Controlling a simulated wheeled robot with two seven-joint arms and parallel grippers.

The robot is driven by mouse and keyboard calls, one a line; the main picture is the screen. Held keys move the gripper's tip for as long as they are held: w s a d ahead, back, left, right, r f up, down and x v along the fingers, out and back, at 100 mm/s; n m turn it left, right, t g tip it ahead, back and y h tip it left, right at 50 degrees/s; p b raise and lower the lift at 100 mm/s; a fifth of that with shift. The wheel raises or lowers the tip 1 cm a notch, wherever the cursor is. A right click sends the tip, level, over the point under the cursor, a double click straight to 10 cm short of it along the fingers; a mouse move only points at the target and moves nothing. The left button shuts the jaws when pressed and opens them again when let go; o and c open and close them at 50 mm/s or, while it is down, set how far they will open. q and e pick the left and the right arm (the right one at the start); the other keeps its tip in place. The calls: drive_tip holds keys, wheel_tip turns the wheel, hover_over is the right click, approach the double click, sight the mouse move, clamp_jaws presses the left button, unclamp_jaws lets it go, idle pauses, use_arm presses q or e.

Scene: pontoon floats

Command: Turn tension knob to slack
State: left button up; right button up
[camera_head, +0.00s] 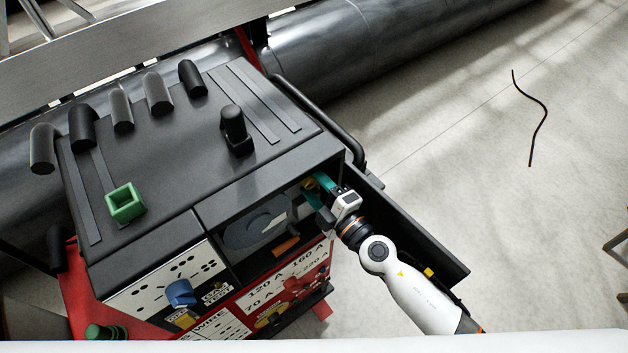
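A dark welding machine (262,168) stands at an angle, with its side compartment open toward me. Inside the compartment are a grey wire spool (258,225) and an orange part (286,244). My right gripper (318,200) reaches into the compartment's upper right corner from the right. A small yellow part (309,185) and teal pieces show at its fingertips. The yellow part may be the tension knob, but I cannot tell, nor whether the gripper touches it. The gap between the fingers is too small and dark to read. My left gripper is out of view.
An open dark door panel (412,232) sticks out beside my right arm. A green square cup (125,203), a black upright piece (235,130) and several dark cylinders stand on the machine top. A large dark pontoon lies behind. A thin wire (544,110) lies on clear floor at right.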

drive_tip(key=shift+w, duration=0.1)
drive_tip(key=c, duration=1)
drive_tip(key=shift+n, duration=0.8)
drive_tip(key=o, duration=1)
drive_tip(key=b+v, duration=0.4)
drive_tip(key=v, duration=0.8)
drive_tip(key=shift+b, duration=0.35)
